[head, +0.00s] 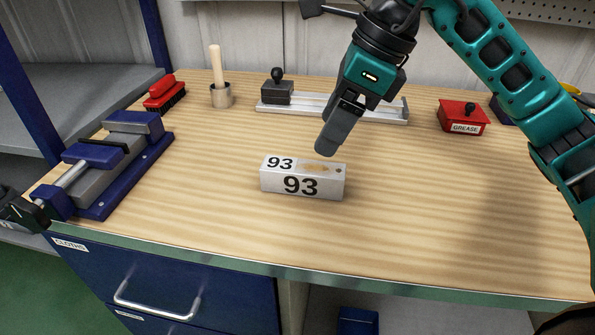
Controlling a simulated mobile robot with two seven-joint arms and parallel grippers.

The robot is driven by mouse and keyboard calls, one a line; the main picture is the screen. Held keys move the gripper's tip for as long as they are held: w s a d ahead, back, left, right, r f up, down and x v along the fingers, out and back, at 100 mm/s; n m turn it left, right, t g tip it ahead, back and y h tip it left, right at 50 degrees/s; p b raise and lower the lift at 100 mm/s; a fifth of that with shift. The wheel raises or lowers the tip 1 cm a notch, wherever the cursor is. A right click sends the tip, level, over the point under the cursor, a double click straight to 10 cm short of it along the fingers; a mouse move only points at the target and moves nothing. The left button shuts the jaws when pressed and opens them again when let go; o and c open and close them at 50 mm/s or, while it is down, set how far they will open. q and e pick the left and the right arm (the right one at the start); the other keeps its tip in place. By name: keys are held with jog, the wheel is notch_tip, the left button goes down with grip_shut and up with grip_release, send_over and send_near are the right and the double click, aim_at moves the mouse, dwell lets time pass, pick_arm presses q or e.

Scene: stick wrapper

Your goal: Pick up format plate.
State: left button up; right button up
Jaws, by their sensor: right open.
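The format plate (303,186) is a pale grey block marked "93" on its front and top. It lies on the wooden workbench, near the middle. My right gripper (328,146) is above and behind the plate's right part, pointing down, apart from it and empty. Its fingers overlap in this view, but it is open. My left gripper (22,212) shows only in part at the left edge, beside the vise; its jaws cannot be made out.
A blue vise (118,160) stands at left on the workbench (430,225). A red brush (164,94), a cup with a wooden handle (220,95), a metal rail with a slider (300,104) and a red grease box (463,117) line the back. The bench around the plate is clear.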

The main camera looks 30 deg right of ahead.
aim_at(308, 166)
jog(key=x, duration=0.5)
jog(key=shift+s+b, duration=0.1)
jog(key=shift+b, duration=0.2)
jog(key=b+x, duration=0.1)
jog(key=x, duration=0.4)
jog(key=shift+f, duration=0.15)
jog(key=c, duration=1.3)
grip_shut()
